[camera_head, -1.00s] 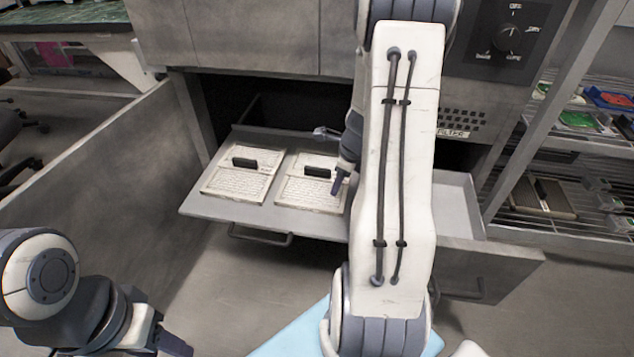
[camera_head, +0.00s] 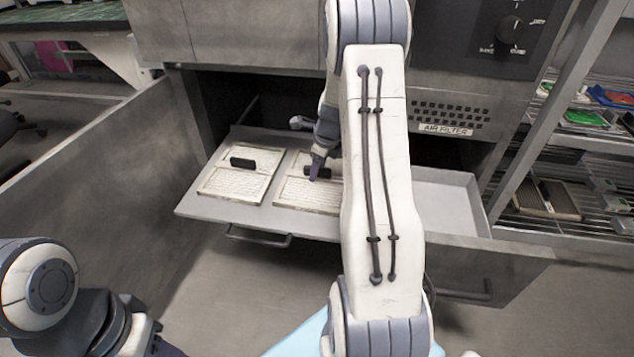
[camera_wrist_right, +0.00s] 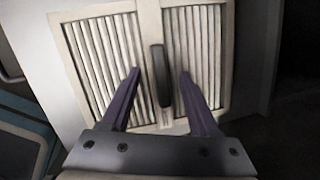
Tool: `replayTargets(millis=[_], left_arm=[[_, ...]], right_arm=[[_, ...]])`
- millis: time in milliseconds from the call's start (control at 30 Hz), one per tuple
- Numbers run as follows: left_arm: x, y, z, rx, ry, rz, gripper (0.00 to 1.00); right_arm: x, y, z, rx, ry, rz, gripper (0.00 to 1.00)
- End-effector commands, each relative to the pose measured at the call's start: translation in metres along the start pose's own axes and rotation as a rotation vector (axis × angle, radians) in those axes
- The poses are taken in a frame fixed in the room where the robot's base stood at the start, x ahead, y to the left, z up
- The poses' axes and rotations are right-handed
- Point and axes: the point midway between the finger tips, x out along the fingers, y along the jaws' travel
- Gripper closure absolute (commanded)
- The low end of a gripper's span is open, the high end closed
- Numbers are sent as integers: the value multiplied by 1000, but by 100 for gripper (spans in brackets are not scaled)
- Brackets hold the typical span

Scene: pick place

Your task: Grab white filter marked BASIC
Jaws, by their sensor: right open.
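Two white filters with dark handles lie side by side on the pulled-out drawer tray (camera_head: 200,209). The left filter (camera_head: 228,186) is fully visible in the head view. The right filter (camera_head: 300,193) is partly hidden by my right arm. No BASIC marking is readable. My right gripper (camera_head: 317,172) is over the right filter at its dark handle (camera_head: 322,172). In the right wrist view the open fingers (camera_wrist_right: 160,75) lie on either side of the handle (camera_wrist_right: 160,76) of a white pleated filter (camera_wrist_right: 98,60). Whether they touch it I cannot tell. My left gripper is not clearly visible.
The cabinet panel above carries an AIR FILTER label (camera_head: 446,130) and a dial (camera_head: 509,32). A wire rack (camera_head: 590,150) holds several items. A grey panel (camera_head: 95,180) stands at left.

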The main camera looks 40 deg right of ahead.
Motion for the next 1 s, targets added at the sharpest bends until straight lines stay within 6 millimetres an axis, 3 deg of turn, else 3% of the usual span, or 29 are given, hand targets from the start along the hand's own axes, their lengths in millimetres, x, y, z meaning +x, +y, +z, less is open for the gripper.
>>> replayTargets(millis=[133,300,1000], left_arm=[[-1,0,0,0,0,0,50],[-1,0,0,0,0,0,50],[-1,0,0,0,0,0,50]], right_arm=[[-1,0,0,0,0,0,38],[-1,0,0,0,0,0,100],[-1,0,-1,-2,1,0,100]])
